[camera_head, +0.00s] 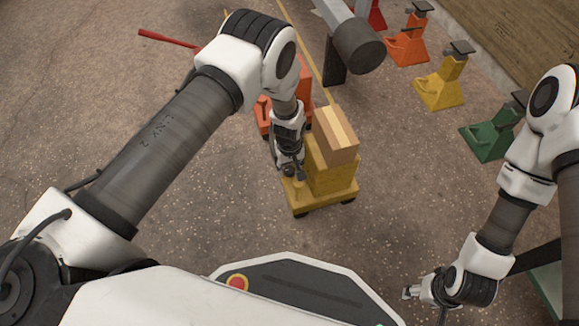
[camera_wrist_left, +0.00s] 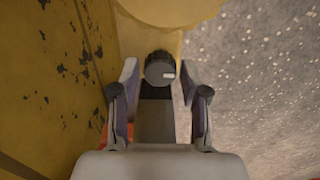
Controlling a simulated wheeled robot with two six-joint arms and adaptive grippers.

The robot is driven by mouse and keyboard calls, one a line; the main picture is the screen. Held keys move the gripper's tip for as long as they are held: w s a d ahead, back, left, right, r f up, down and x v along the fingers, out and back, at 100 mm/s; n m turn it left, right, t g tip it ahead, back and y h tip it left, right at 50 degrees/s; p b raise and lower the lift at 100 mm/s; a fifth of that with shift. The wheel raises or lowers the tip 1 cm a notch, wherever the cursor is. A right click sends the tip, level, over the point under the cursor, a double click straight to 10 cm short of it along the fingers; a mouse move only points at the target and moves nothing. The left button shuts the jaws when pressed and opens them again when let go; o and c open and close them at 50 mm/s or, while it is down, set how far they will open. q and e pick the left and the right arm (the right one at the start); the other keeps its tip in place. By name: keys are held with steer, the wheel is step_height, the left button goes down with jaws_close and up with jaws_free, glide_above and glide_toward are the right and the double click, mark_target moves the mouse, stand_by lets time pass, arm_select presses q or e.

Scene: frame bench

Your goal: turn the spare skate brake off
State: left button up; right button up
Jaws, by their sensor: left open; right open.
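A yellow wheeled skate (camera_head: 325,200) stands on the floor with a yellow block (camera_head: 330,170) and a wooden block (camera_head: 337,135) on top. My left gripper (camera_head: 293,175) points down at the skate's left end. In the left wrist view, a round black knob (camera_wrist_left: 159,68) with a short white mark sits on a yellow surface, ahead of and between the open fingers of my left gripper (camera_wrist_left: 159,88). I cannot tell whether the fingers touch it. My right gripper (camera_head: 411,293) is open and empty at the lower right, away from the skate.
An orange skate (camera_head: 263,115) stands just behind the left gripper. A grey beam (camera_head: 358,45) stands beyond. Orange (camera_head: 408,45), yellow (camera_head: 440,88) and green (camera_head: 490,140) stands line the right side. A red bar (camera_head: 165,38) lies at the far left. Floor right of the yellow skate is clear.

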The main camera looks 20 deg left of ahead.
mark_target(290, 169)
arm_select(q)
step_height(290, 169, up, 12)
steer(key=shift+f, duration=0.15)
stand_by(0.4)
